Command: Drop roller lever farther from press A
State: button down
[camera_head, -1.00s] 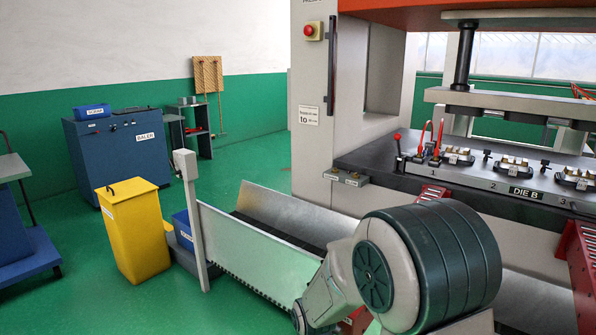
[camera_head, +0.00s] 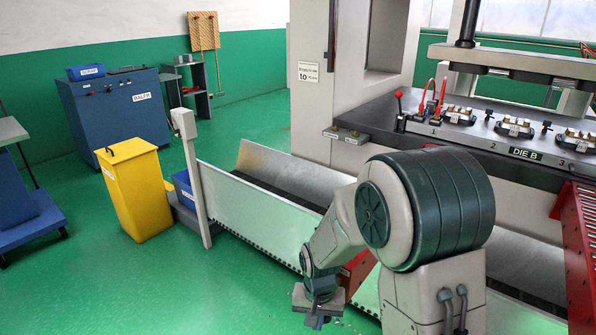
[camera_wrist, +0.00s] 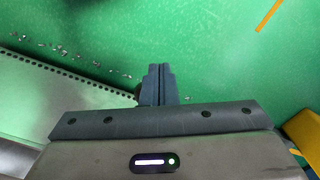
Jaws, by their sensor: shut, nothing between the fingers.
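A lever with a red knob (camera_head: 398,95) stands upright at the left front corner of the press bed (camera_head: 415,142). No label tells which of these is a roller lever, and no press letter shows. My gripper (camera_head: 316,320) hangs low at the bottom of the head view, in front of the metal chute and well away from the press bed. In the wrist view its fingers (camera_wrist: 158,78) are together and empty above green floor.
The sloping metal chute (camera_head: 250,213) runs between my arm and the press. A yellow bin (camera_head: 135,195) stands at its left end. The die (camera_head: 522,152), marked DIE B, lies on the bed. Red roller rails (camera_head: 582,240) stand at the right. Scraps (camera_wrist: 60,47) litter the floor.

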jog(key=s+a, duration=0.4)
jog(key=s, duration=0.2)
jog(key=shift+a+b, duration=0.3)
dwell(0.3)
notch_tip(320, 180, up, 19)
jog(key=p, duration=1.4)
jog(key=shift+p, duration=0.3)
jog(key=shift+w, duration=0.1)
jog(key=s+d+r+t, duration=0.1)
jog(key=s+d+r, duration=0.3)
jog(key=d+r, duration=0.2)
jog(key=s+d+r+n+t, duration=0.1)
jog(key=s+d+r+t, duration=0.1)
jog(key=s+d+r, duration=0.3)
jog(key=d+r, duration=0.2)
jog(key=d, duration=0.2)
jog(key=shift+n, duration=0.3)
